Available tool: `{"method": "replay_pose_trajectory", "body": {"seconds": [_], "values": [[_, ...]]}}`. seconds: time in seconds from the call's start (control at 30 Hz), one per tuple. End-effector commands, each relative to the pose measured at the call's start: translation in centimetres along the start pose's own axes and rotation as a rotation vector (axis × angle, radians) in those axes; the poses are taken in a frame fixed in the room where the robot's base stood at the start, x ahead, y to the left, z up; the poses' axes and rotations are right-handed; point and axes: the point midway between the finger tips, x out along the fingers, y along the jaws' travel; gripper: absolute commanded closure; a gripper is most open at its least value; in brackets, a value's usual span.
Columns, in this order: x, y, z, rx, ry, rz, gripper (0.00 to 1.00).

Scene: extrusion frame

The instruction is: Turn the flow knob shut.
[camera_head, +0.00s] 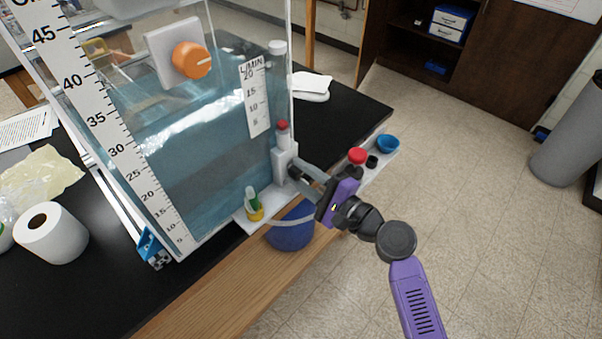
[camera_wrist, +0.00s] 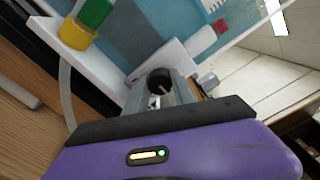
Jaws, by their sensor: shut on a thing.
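The flow knob is a small black round knob (camera_wrist: 159,82) on the white block of the flow meter (camera_head: 284,160). The meter stands at the tank's right corner, with a red cap above the block and an L/MIN scale (camera_head: 256,97) behind it. My gripper (camera_head: 297,170) reaches in from the right, its grey fingers closed on the knob. In the wrist view the fingers lie on either side of the knob, which shows between them with a light mark on its face. In the head view the fingers mostly hide the knob.
A tank of blue water (camera_head: 190,140) fills the left, with an orange dial (camera_head: 192,61) on its front. A green-and-yellow fitting (camera_head: 254,205) sits left of the block. A white tray (camera_head: 380,165) holds red, black and blue parts. A paper roll (camera_head: 50,233) stands left.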

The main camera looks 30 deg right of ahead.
Motion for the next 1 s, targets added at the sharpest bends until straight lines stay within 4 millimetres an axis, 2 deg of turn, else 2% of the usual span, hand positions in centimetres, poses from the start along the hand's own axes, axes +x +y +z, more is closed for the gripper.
{"method": "replay_pose_trajectory", "body": {"seconds": [0.03,0.13,0.5,1.0], "values": [[-0.1,0.2,-0.2,0.002,0.003,0.003,0.66],[-0.1,0.2,-0.1,0.002,0.002,0.002,0.48],[-0.4,0.1,-0.1,0.0,0.001,0.001,0.48],[-7.2,0.2,-0.1,0.001,0.002,0.002,0.48]]}}
